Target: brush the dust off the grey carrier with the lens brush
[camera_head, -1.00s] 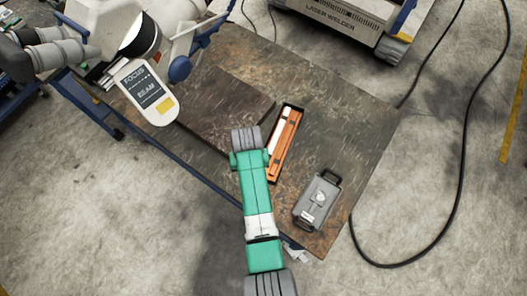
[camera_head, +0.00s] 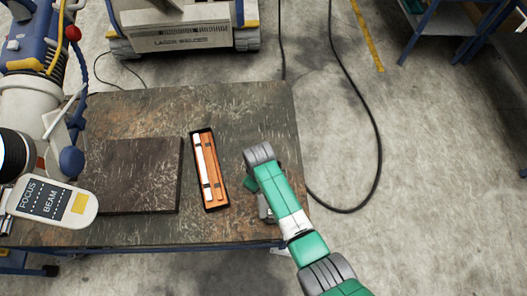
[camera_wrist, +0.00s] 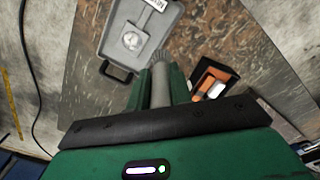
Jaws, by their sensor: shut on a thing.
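My gripper (camera_wrist: 160,85) is shut on the lens brush (camera_wrist: 161,72), a grey cylinder with a fanned bristle tip, in the wrist view. The tip points at the lower right side of the grey carrier (camera_wrist: 158,20). I cannot tell whether the bristles touch it. The carrier is a grey box with a dark handle, a white label and a pale round patch (camera_wrist: 132,41) on its top; I cannot tell if the patch is dust. In the head view my arm hides most of the carrier (camera_head: 264,207) and the brush.
A black tray (camera_head: 221,205) with orange and white contents lies on the worn table, left of my arm. A dark flat slab (camera_head: 140,175) lies farther left.

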